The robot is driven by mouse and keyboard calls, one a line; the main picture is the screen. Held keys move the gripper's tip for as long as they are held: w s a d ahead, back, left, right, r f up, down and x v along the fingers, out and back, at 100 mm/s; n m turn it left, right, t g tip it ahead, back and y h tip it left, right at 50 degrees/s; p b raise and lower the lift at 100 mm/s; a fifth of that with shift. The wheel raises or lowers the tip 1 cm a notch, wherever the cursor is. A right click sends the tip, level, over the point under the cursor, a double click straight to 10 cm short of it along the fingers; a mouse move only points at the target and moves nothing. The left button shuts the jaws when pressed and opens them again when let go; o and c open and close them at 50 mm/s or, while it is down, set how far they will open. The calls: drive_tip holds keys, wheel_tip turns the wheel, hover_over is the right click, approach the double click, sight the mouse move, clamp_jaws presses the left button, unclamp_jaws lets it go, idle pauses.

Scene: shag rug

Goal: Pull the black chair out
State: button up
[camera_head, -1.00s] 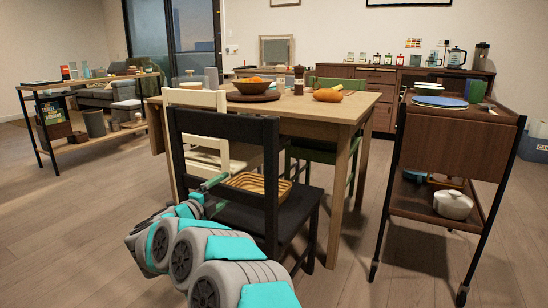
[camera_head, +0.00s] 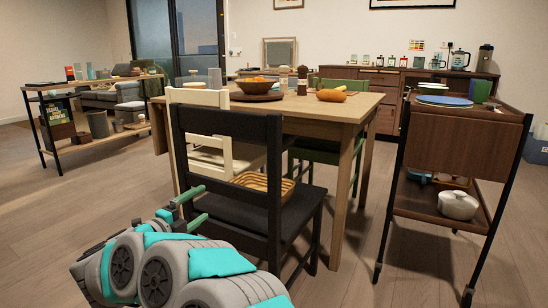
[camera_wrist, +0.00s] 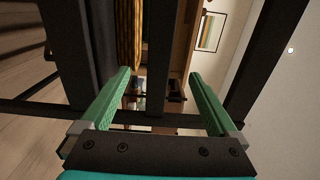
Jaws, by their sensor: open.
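The black chair (camera_head: 228,124) stands upright at the near side of the wooden table, its back toward me. A tan woven basket (camera_head: 262,183) sits on its seat. My gripper (camera_head: 194,208) is at the lower left of the chair's back in the head view, its green fingers spread. In the wrist view my gripper (camera_wrist: 160,85) is open, with a dark bar of the black chair (camera_wrist: 160,58) showing between the two fingers. I cannot tell whether the fingers touch it. My arm hides part of the chair's lower left side.
The table (camera_head: 345,108) holds a bowl (camera_head: 257,86) and bread (camera_head: 331,95). A cream chair (camera_head: 197,98) stands just behind the black chair, and a green chair (camera_head: 318,150) farther back. A brown trolley (camera_head: 462,152) stands at right. Floor between chair and trolley is clear.

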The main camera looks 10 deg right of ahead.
drive_tip(key=w+a+r+n+t+y, duration=0.3)
drive_tip(key=w+a+r+n+y, duration=0.15)
drive_tip(key=r+n+y, duration=0.35)
drive_tip(key=s+a+r+n+g+y, duration=0.1)
drive_tip(key=s+a+n+g+y, duration=0.25)
drive_tip(key=s+n+y, duration=0.55)
drive_tip(key=s+d+f+n+g+h, duration=0.1)
drive_tip(key=s+d+f+n+g, duration=0.25)
drive_tip(key=s+d+f, duration=0.45)
drive_tip(key=s+d+f+n+g+h, duration=0.15)
drive_tip(key=s+d+f+g, duration=0.3)
drive_tip(key=s, duration=0.65)
drive_tip(key=s+d+f+n+g+h, duration=0.1)
drive_tip(key=s+d+f+n+g, duration=0.25)
drive_tip(key=s+d+f, duration=0.45)
drive_tip(key=s+d+f+g+h, duration=0.1)
drive_tip(key=s+d+g, duration=0.1)
drive_tip(key=s+d, duration=0.5)
drive_tip(key=s+d+g+h, duration=0.2)
drive_tip(key=s+d, duration=0.2)
drive_tip(key=s, duration=0.7)
wheel_tip(320, 180, up, 14)
drive_tip(key=p, duration=1.3)
drive_tip(key=shift+w+a+f+p, duration=0.25)
drive_tip(key=shift+w+a+p, duration=0.05)
